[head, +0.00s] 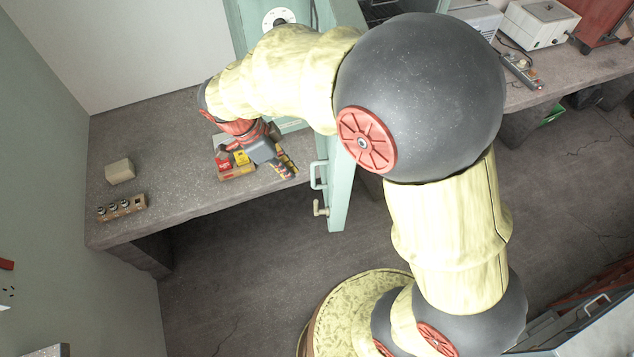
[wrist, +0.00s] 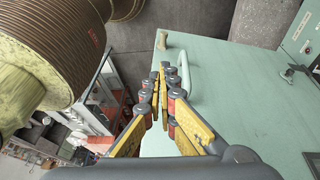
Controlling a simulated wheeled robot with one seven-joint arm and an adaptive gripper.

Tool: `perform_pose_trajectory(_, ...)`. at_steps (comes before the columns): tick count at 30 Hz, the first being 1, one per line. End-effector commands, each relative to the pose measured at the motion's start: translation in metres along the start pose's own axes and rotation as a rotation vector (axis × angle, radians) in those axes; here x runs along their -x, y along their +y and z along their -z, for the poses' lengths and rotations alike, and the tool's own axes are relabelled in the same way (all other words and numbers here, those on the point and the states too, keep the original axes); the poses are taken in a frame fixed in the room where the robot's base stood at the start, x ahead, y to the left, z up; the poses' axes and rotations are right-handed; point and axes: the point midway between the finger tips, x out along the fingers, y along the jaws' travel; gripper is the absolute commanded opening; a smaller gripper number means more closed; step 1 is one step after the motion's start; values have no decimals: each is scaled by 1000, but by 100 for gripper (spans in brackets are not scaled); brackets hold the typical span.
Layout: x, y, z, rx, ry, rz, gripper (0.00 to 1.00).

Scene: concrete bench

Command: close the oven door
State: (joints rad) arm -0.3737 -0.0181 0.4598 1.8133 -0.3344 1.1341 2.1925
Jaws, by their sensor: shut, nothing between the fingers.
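The oven (head: 240,20) is mint green, with a white dial, and stands at the back of the bench, partly hidden by my arm. Its door (head: 338,185) stands open, jutting out past the bench edge and seen nearly edge-on. The door's handle (head: 318,177) and a pale latch lever (head: 320,209) are on its left face. My gripper (head: 288,168) is shut and empty, left of the door, over the bench. In the wrist view, the gripper (wrist: 160,72) points along the green door face (wrist: 240,110), close to the handle (wrist: 184,72). I cannot tell whether they touch.
A beige block (head: 120,171) and a wooden holder (head: 122,208) lie further left. Floor in front of the bench is clear. Lab equipment (head: 540,22) stands back right.

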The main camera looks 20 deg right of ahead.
Motion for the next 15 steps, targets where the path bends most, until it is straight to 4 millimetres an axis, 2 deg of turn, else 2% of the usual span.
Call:
perform_pose_trajectory(3,0,2,2,-129,6,-6,0)
perform_pose_trajectory(8,-3,2,2,-194,7,-7,0)
perform_pose_trajectory(11,-12,2,2,-196,8,-7,0)
perform_pose_trajectory(15,-35,3,2,-194,8,-10,0)
